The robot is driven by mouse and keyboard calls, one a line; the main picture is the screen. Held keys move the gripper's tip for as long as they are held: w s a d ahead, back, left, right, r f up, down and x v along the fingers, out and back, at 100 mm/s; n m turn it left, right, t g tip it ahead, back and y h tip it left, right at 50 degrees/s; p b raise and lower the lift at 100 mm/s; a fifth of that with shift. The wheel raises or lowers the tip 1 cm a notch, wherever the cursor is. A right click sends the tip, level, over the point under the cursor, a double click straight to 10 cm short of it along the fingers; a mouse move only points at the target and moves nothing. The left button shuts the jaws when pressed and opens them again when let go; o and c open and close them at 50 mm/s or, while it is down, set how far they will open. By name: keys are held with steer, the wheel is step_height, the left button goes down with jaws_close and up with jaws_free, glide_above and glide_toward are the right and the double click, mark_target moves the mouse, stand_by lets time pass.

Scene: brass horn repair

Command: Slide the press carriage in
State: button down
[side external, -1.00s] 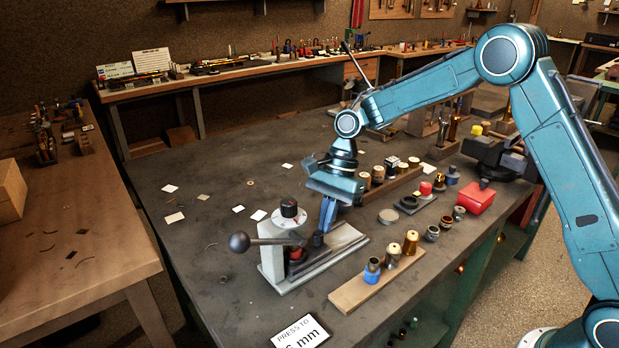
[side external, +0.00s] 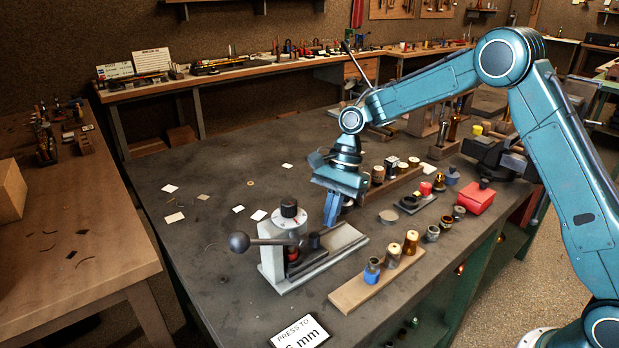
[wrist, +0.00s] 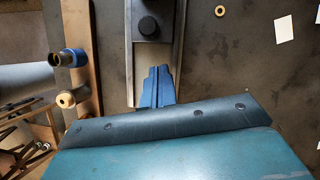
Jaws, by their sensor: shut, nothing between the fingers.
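The press (side external: 284,248) is a pale grey stand with a dial on top and a ball-ended lever pointing left. Its carriage, a dark block with a black knob (side external: 314,241), sits on the rails (side external: 345,238) close to the press column. In the wrist view the carriage (wrist: 147,30) is at the top, between the rails. My gripper (side external: 331,222) is shut and empty, its blue fingers over the outer part of the rails. In the wrist view the fingertips (wrist: 157,72) are behind the carriage, with bare track between them. The carriage's underside is hidden.
A wooden board (side external: 375,280) with several small fittings lies right of the press. A rack of parts (side external: 388,187) and a red box (side external: 478,198) stand farther back right. The bench left of the press is mostly clear.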

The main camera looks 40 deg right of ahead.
steer(key=v, duration=1)
steer(key=shift+d, duration=0.45)
steer(key=s+a+r+n+t+h, duration=0.1)
steer(key=s+r+n+t, duration=0.1)
steer(key=s+r+n, duration=0.35)
steer(key=s+a+r+n+t+h, duration=0.1)
steer(key=s+r+n+t, duration=0.1)
steer(key=s+r, duration=0.6)
steer(key=s+d+f+n+t, duration=0.1)
steer(key=s+f+n, duration=0.1)
steer(key=s, duration=0.4)
steer(key=s+d+f+n+t+h, duration=0.1)
steer(key=s+d+f+n, duration=0.1)
steer(key=s, duration=0.4)
steer(key=s+d+f+n+h, duration=0.1)
steer(key=s+f+n, duration=0.1)
steer(key=s, duration=0.4)
steer(key=shift+s+d+n+t, duration=0.25)
steer(key=shift+n+t, duration=0.15)
steer(key=shift+n, duration=0.35)
